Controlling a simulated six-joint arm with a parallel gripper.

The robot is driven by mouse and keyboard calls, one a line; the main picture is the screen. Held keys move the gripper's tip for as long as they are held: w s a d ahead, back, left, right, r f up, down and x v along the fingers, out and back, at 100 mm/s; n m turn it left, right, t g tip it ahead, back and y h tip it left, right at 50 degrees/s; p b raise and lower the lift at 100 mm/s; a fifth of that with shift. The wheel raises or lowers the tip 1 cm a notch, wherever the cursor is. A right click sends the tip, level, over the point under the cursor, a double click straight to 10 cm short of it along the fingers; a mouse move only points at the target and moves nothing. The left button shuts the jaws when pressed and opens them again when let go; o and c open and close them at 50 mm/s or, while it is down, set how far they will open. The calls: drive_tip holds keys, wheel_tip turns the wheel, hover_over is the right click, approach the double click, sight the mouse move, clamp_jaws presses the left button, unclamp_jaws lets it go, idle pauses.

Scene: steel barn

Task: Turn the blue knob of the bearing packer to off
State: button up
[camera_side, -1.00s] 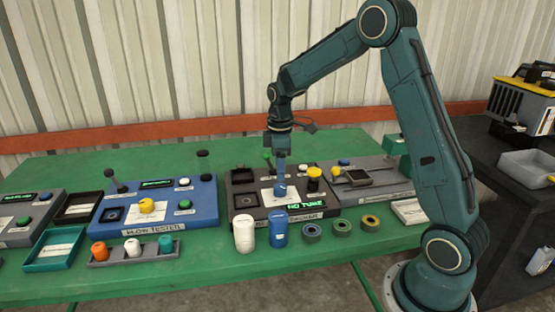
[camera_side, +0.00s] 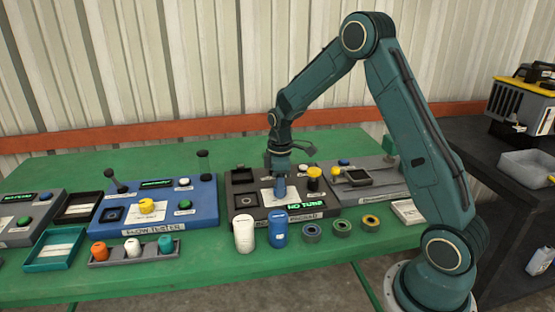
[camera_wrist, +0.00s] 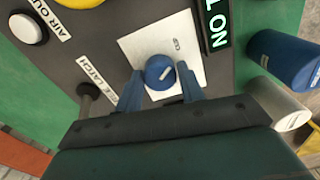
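The blue knob (camera_wrist: 159,72) sits on a white plate (camera_wrist: 185,35) on the dark bearing packer (camera_side: 243,200). A white mark on the knob slants to the upper right in the wrist view; small lettering on the plate lies just above and right of the knob. My gripper (camera_wrist: 160,78) points down over the knob, one blue finger on each side, with narrow gaps showing between fingers and knob. In the side view my gripper (camera_side: 280,190) is at the plate and mostly hides the knob.
A lit green display (camera_wrist: 216,22) stands beside the plate. A yellow mushroom button (camera_side: 314,172) and a black lever (camera_wrist: 88,92) stand near the knob. A white bottle (camera_side: 244,234) and a blue bottle (camera_side: 278,229) stand in front of the packer, beside several tape rolls.

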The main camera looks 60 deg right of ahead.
drive_tip(key=c, duration=0.5)
drive_tip(key=shift+o, duration=0.2)
drive_tip(key=shift+m, duration=0.4)
drive_tip(key=m, duration=0.9)
drive_tip(key=shift+m, duration=2.1)
drive_tip(key=o, duration=1)
